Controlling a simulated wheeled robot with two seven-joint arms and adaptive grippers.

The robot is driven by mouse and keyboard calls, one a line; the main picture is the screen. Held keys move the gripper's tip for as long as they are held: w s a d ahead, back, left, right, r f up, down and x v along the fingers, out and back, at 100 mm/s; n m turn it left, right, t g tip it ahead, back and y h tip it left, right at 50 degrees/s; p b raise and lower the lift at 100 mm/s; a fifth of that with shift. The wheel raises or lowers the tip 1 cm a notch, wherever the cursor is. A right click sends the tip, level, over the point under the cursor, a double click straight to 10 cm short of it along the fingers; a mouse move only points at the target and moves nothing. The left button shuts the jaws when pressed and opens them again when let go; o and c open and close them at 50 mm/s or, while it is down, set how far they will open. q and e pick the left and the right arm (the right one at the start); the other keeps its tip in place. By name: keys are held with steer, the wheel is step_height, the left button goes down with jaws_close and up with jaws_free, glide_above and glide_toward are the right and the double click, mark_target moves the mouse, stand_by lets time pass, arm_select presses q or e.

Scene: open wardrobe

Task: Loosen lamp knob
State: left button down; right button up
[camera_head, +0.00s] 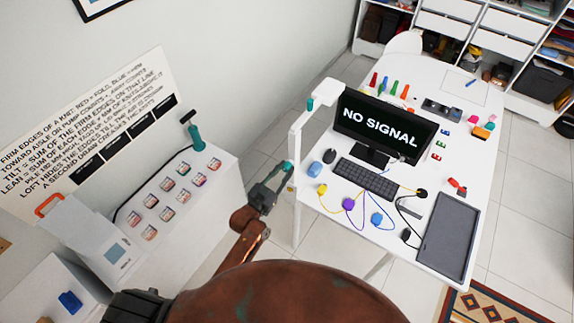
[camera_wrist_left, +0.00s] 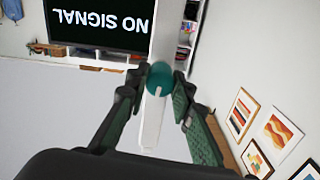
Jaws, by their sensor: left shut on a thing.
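The white lamp (camera_head: 297,150) rises at the left edge of the white desk, its upper arm reaching toward the monitor. Its white post also shows in the left wrist view (camera_wrist_left: 152,122). My left gripper (camera_head: 285,170) is beside the post, partway up it. In the left wrist view a round teal lamp knob (camera_wrist_left: 160,78) lies between the fingertips of the left gripper (camera_wrist_left: 161,80), which is shut on it. My right gripper is not in view.
A monitor (camera_head: 387,127) reading NO SIGNAL, a keyboard (camera_head: 367,179) and coloured pucks with cables stand on the desk right of the lamp. A white cabinet (camera_head: 215,190) with small labelled items and a teal handheld device (camera_head: 194,132) stands left. Open floor lies between cabinet and desk.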

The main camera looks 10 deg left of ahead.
arm_select(q)
steer(key=shift+f, duration=0.1)
steer(key=c, duration=1.6)
jaws_free()
steer(key=shift+c, duration=0.4)
